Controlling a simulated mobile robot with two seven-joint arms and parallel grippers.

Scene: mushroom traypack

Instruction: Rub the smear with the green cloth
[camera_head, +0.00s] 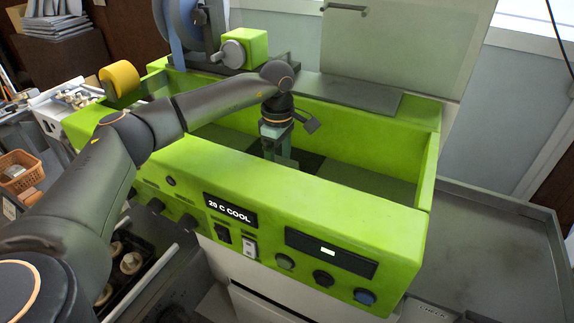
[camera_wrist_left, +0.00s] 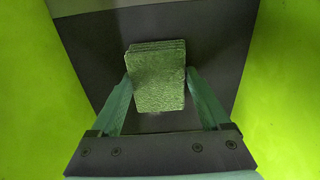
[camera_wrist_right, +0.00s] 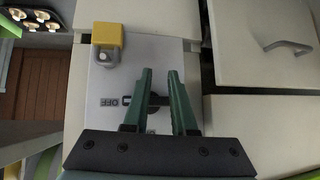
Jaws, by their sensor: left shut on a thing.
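The green cloth (camera_wrist_left: 157,78) is a folded, textured pad between the fingers of my left gripper (camera_wrist_left: 157,90), which is shut on it. In the left wrist view the cloth is over a dark grey plate (camera_wrist_left: 90,45) between bright green walls; I cannot tell whether it touches the plate. In the head view my left gripper (camera_head: 280,155) points down inside the green machine's trough (camera_head: 330,150); the cloth is hidden there. No smear can be made out. My right gripper (camera_wrist_right: 160,100) is empty, its fingers apart, in front of a white switch panel.
The machine's front panel (camera_head: 270,235) has knobs and a "20 C COOL" display. Its green walls surround the trough closely. A yellow roller (camera_head: 119,80) stands at the left.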

